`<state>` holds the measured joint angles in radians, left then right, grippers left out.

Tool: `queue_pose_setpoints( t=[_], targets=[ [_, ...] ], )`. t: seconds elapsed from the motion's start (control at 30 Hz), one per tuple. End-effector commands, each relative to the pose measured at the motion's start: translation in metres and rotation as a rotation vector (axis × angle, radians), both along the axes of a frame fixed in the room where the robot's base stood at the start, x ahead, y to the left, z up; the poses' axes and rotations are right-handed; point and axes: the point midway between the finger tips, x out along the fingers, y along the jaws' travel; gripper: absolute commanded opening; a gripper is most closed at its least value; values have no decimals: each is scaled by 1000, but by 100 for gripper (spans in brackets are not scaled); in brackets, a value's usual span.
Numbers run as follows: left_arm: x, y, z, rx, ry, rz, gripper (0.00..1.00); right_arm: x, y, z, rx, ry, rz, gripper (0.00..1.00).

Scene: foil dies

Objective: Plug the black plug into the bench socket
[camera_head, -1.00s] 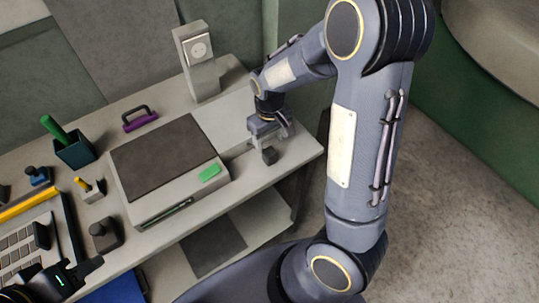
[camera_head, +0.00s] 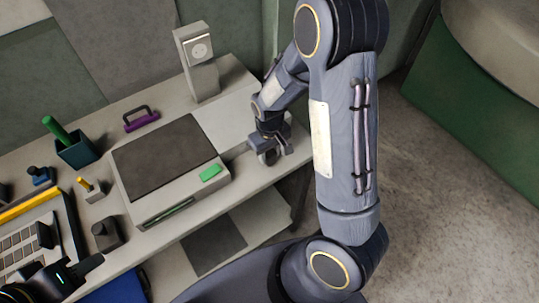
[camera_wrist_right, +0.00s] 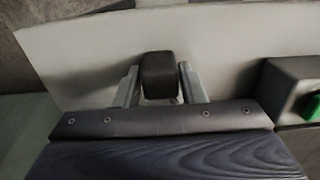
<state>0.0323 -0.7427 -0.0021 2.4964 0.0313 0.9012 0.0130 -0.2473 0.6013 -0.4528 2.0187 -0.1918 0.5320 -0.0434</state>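The black plug (camera_wrist_right: 159,75) is a dark block with rounded edges, between the two fingers of my right gripper in the right wrist view. My right gripper (camera_head: 268,156) is low over the bench's right front, its fingers on either side of the plug. Narrow gaps seem to show beside the plug, so the fingers look open around it. In the head view the gripper mostly hides the plug. My left gripper (camera_head: 62,281) is dark and partly cut off at lower left.
A grey box with a dark top (camera_head: 165,155) and a green button (camera_head: 210,173) stands left of my right gripper. A purple handle (camera_head: 140,118), a cup with a green stick (camera_head: 76,150) and small dark blocks stand further left. Bench between post and gripper is clear.

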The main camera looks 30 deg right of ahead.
Motion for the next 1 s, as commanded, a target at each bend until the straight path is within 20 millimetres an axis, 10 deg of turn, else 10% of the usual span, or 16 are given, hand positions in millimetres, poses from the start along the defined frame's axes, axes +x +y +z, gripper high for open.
queue_pose_setpoints(
  t=[0.17, 0.57, 1.0],
  targets=[
    [0, 0, 0, 0, 0, 0, 36, 0, 0, 0, 0, 0, 0, 12],
    [0, 0, -3, 0, 0, 0, 36, 1, 0, 9, 1, -5, 0, 12],
    [0, 0, -14, 0, 0, 0, 36, -27, 57, 96, 2, -6, 10, 12]
  ],
)
